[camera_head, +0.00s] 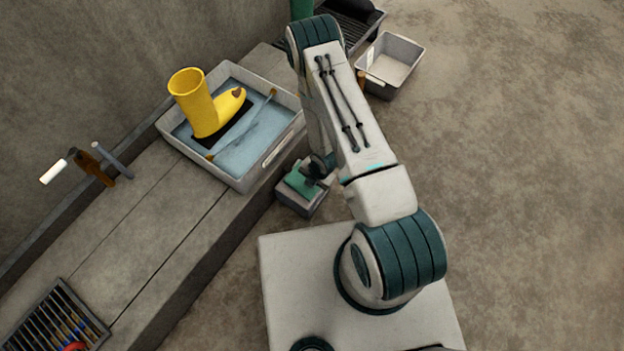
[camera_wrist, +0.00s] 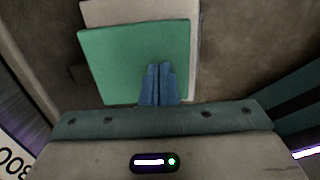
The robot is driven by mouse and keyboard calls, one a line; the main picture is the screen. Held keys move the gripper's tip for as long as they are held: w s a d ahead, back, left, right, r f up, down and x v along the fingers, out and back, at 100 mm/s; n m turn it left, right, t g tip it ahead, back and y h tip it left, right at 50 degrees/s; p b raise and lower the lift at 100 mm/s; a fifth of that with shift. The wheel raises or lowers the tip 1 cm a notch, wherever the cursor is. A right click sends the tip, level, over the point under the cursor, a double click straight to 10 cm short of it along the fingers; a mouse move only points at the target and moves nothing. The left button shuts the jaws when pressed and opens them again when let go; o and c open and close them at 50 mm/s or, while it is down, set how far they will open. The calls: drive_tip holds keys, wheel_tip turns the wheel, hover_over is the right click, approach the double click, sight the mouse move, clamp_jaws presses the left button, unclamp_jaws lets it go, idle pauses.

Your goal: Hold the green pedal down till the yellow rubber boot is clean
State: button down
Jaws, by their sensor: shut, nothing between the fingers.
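The green pedal (camera_head: 297,183) sits on a grey base beside the concrete ledge in the head view. It also fills the upper middle of the wrist view (camera_wrist: 120,60). My gripper (camera_wrist: 158,70) is shut and empty, its blue fingertips over the lower right part of the pedal; I cannot tell whether they touch or press it. In the head view my gripper (camera_head: 316,172) partly covers the pedal. The yellow rubber boot (camera_head: 203,110) stands upright in a pale tray (camera_head: 245,183) with blue-grey water on the ledge. A brown spot shows on its toe.
A thin rod (camera_head: 245,122) lies across the tray beside the boot. An empty grey bin (camera_head: 393,62) stands on the floor at upper right. A rack (camera_head: 55,320) is at lower left, and a tap-like fitting with a white handle (camera_head: 55,172) is by the wall. The right floor is clear.

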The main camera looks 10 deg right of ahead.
drive_tip(key=p+v, duration=0.5)
drive_tip(key=v, duration=0.8)
drive_tip(key=shift+d+r, duration=0.15)
drive_tip(key=shift+d, duration=0.3)
drive_tip(key=shift+s, duration=0.15)
